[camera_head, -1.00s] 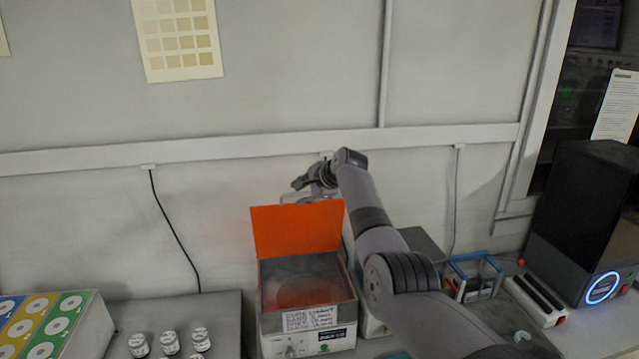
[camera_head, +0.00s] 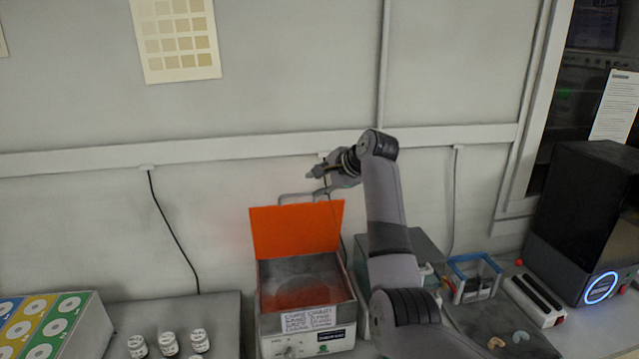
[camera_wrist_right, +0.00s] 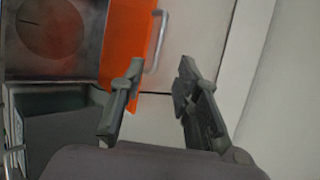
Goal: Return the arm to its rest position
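My right arm (camera_head: 386,215) rises from the lower right of the head view and bends left at its top. My right gripper (camera_head: 312,174) is above and behind the raised orange lid of a small box-shaped machine. In the right wrist view the two fingers of the right gripper (camera_wrist_right: 158,80) are spread apart with nothing between them. The orange lid (camera_head: 297,230) stands open, and it shows just beyond the left finger in the wrist view (camera_wrist_right: 128,45). My left gripper is not in view.
The open machine (camera_head: 305,318) has a handwritten label on its front. A blue-edged rack (camera_head: 473,278) and a black device with a lit ring (camera_head: 585,225) stand to the right. Several white jars (camera_head: 168,343) stand on a grey surface at left. The wall is close behind.

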